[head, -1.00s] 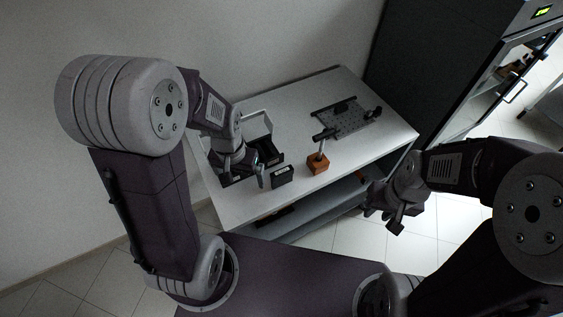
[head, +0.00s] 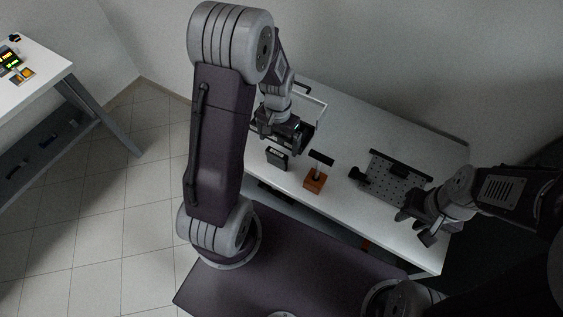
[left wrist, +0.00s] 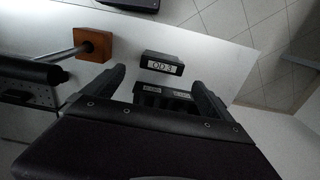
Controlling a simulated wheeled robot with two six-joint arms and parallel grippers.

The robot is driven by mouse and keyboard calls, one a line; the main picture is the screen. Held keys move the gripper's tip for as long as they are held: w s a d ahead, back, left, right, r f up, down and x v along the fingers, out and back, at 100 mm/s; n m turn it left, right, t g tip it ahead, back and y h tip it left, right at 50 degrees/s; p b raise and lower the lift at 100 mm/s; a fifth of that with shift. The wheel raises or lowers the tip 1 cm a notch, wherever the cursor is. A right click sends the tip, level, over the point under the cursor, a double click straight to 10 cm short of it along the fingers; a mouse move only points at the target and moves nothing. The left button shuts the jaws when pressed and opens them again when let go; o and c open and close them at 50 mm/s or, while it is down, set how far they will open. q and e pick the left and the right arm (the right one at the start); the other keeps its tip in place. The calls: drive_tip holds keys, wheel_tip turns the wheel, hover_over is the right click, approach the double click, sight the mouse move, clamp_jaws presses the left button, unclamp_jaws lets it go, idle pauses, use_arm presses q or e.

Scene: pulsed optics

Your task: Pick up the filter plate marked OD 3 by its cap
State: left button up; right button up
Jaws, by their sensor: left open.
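A small black block (head: 277,158) stands near the table's front edge, and the left wrist view shows its white label (left wrist: 163,66) reading OD 3. Beside it, a dark rack (head: 305,139) is partly hidden under my left gripper (head: 279,134). In the left wrist view, dark pieces with small pale labels (left wrist: 180,94), too small to read, show in the rack between my fingers. My left gripper (left wrist: 157,82) is open, with nothing held between its fingers. My right gripper (head: 418,227) hangs at the table's right end; its finger opening is unclear.
An orange block (head: 315,180) with a post stands right of the black block. A perforated plate (head: 394,180) with dark parts lies further right. A white frame (head: 314,103) rises behind the rack. Another table (head: 40,68) stands far left, across open floor.

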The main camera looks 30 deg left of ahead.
sight(276, 153)
use_arm(q)
drive_tip(key=f, duration=0.3)
drive_tip(key=shift+s+a+f, duration=0.15)
drive_tip(key=shift+a+f, duration=0.2)
drive_tip(key=shift+f, duration=0.05)
drive_tip(key=shift+d+f, duration=0.2)
drive_tip(key=shift+f, duration=0.1)
drive_tip(key=f, duration=0.4)
drive_tip(key=shift+s+f, duration=0.1)
drive_tip(key=shift+s, duration=0.3)
drive_tip(key=shift+w+f, duration=0.1)
drive_tip(key=shift+f, duration=0.15)
drive_tip(key=c, duration=1.5)
drive_tip(key=shift+r, duration=0.1)
wheel_tip(276, 153, up, 4)
drive_tip(key=shift+r, duration=0.2)
drive_tip(key=s+a+r, duration=0.1)
drive_tip(key=s+r, duration=0.1)
drive_tip(key=s, duration=0.1)
drive_tip(key=s+a+r, duration=0.2)
drive_tip(key=s, duration=0.2)
drive_tip(key=s+a+r, duration=0.1)
drive_tip(key=s+r, duration=0.1)
drive_tip(key=s, duration=0.2)
drive_tip(key=shift+a+r, duration=0.15)
drive_tip(key=shift+r, duration=0.1)
